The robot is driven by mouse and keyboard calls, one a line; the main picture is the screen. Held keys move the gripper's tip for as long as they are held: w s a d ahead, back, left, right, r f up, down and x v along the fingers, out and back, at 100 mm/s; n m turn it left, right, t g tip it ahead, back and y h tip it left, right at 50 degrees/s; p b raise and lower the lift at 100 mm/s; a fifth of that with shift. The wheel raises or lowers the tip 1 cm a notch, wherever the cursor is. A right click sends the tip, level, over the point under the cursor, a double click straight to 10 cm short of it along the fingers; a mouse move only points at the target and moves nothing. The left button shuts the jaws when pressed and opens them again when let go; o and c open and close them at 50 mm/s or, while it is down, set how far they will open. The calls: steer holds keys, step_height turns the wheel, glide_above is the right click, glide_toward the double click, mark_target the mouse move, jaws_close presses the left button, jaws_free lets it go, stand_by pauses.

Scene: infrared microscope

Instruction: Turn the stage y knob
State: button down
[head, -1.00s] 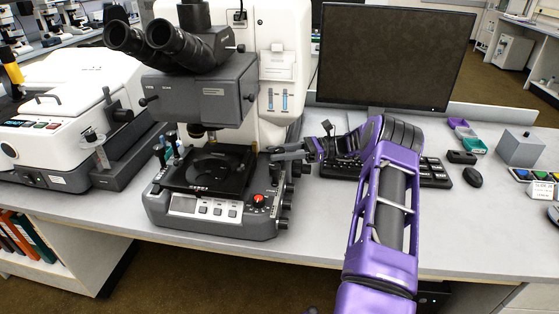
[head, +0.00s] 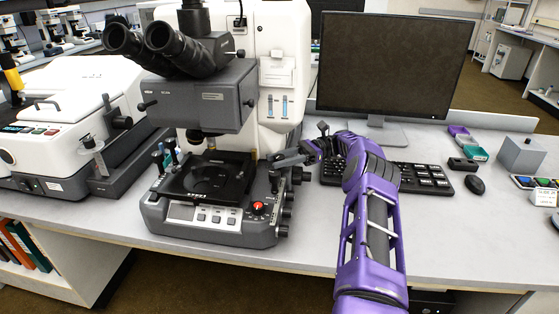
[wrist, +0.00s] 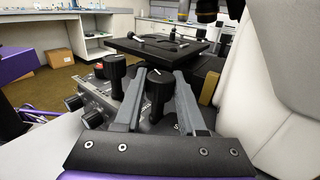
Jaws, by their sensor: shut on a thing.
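The microscope (head: 200,95) stands on the bench, with a black stage plate (head: 185,190) low at its front. In the wrist view, my gripper (wrist: 158,88) has its two grey fingers on either side of a black upright knob (wrist: 159,85) with a white pointer line. The fingers are shut on this knob, at the stage's side. A label behind the right finger is mostly hidden, so I cannot read the knob's name. A second black knob (wrist: 115,72) with a white line stands just left of the fingers. In the head view, my gripper (head: 278,160) reaches the microscope's right side.
Side knobs (wrist: 92,118) and a red button (head: 258,207) are close by on the microscope base. The white housing (wrist: 285,100) is close on the right in the wrist view. A keyboard (head: 425,180), monitor (head: 390,65) and mouse (head: 474,184) lie to the right.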

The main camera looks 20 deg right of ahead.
steer(key=c, duration=0.5)
jaws_free()
steer(key=shift+d, duration=0.1)
